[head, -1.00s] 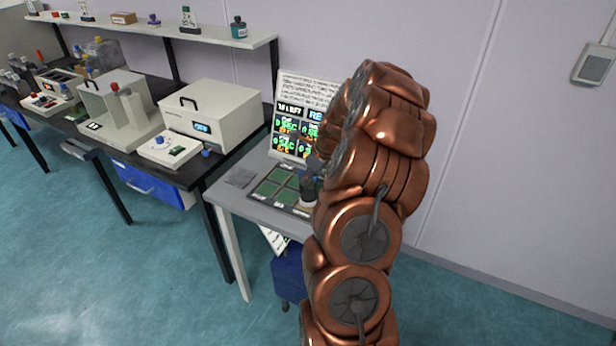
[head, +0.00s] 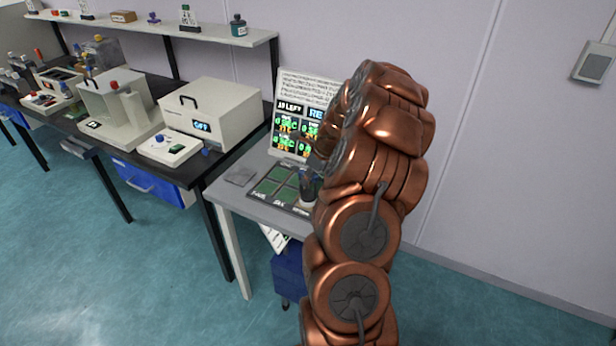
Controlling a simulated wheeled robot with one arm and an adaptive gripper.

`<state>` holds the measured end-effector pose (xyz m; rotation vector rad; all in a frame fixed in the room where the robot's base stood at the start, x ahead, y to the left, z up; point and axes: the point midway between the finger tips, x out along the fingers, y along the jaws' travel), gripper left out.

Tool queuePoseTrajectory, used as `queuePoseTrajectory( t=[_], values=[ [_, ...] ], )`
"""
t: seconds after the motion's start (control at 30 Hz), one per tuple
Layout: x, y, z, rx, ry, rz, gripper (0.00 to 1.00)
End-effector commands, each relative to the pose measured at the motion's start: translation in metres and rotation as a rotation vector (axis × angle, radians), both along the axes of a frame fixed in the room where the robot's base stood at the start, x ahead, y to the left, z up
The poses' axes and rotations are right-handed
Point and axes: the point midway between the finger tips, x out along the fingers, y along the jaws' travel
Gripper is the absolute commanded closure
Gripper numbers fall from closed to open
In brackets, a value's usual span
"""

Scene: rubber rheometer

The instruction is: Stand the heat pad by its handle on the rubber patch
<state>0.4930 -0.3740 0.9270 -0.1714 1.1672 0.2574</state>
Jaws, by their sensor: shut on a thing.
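My gripper (head: 307,183) is a small dark shape at the end of my copper-coloured arm, above the right side of a dark mat (head: 253,193) with several green squares. It is shut on what looks like the heat pad (head: 307,200), a small dark and pale piece under the fingers. My arm hides part of the gripper and the mat's right side. Green squares, which look like the rubber patches (head: 273,179), lie flat on the mat. I cannot tell whether the pad touches the mat or a square.
A display board (head: 301,90) with lit readouts stands behind the mat on the grey table (head: 225,192). A white oven-like box (head: 215,112) and other instruments fill the black bench at left.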

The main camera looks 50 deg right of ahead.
Motion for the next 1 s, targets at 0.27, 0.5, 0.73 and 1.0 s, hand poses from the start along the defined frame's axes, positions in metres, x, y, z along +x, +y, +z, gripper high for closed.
queuePoseTrajectory(
  t=[0.27,0.5,0.73,1.0],
  values=[
    [0.0003,-0.0005,-0.0014,-0.001,-0.001,-0.001,1.0],
    [0.0003,-0.0005,-0.0034,-0.001,-0.001,-0.001,1.0],
    [0.0003,-0.0005,-0.005,-0.001,-0.001,-0.001,0.76],
    [0.0002,-0.0003,-0.0054,-0.001,-0.001,0.0,0.49]
  ],
)
